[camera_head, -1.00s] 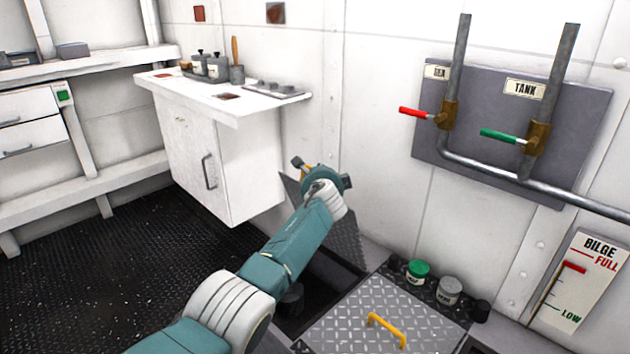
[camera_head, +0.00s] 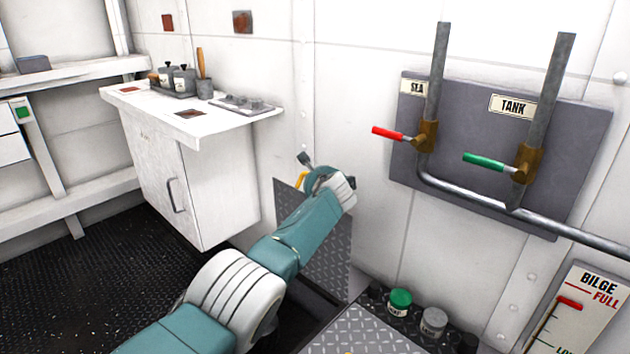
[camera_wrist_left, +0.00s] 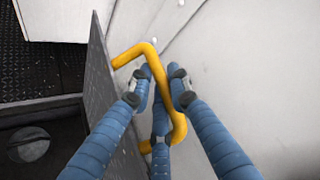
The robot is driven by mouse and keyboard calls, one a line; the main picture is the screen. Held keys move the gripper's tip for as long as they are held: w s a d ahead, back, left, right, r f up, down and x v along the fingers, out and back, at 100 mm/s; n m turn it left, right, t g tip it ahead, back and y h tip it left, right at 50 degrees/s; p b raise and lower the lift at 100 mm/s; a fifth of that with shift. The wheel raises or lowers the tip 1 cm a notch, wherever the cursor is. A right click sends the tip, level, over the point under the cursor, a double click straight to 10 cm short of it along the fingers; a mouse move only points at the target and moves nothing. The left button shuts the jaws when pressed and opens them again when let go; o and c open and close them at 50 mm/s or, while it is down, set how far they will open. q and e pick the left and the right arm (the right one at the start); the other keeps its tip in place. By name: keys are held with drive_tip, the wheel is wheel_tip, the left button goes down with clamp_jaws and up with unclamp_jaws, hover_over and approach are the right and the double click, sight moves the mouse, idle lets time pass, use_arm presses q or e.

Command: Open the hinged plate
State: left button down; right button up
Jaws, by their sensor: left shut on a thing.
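The hinged plate (camera_head: 328,246) is grey treadplate and stands raised, close to upright, near the white wall in the head view. My arm covers part of it. In the left wrist view the plate (camera_wrist_left: 103,112) is seen nearly edge-on, with its yellow handle (camera_wrist_left: 152,58) sticking out from its face. My left gripper (camera_wrist_left: 160,92) is shut on this handle, the bar passing between its blue fingers. In the head view only a bit of the yellow handle (camera_head: 301,181) shows beside my wrist. My right gripper is in neither view.
A dark opening (camera_wrist_left: 35,140) lies beside the plate. A second treadplate panel (camera_head: 365,332) lies flat, near green-lidded (camera_head: 399,302) and grey (camera_head: 433,322) jars. A white cabinet (camera_head: 215,185) stands left. Red (camera_head: 388,133) and green (camera_head: 484,161) valve levers are on the wall.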

use_arm(q)
drive_tip(key=shift+w+r, duration=0.1)
drive_tip(key=shift+r, duration=0.3)
drive_tip(key=c, duration=1.6)
unclamp_jaws()
drive_tip(key=shift+a, duration=0.1)
drive_tip(key=shift+s+f, duration=0.2)
drive_tip(key=shift+f, duration=0.05)
drive_tip(key=shift+d, duration=0.2)
drive_tip(key=shift+s+d, duration=0.1)
drive_tip(key=shift+s+d+r, duration=0.1)
drive_tip(key=shift+s+d, duration=0.1)
drive_tip(key=shift+s, duration=0.15)
drive_tip(key=v, duration=1.1)
drive_tip(key=shift+a+r, duration=0.3)
drive_tip(key=shift+a, duration=0.1)
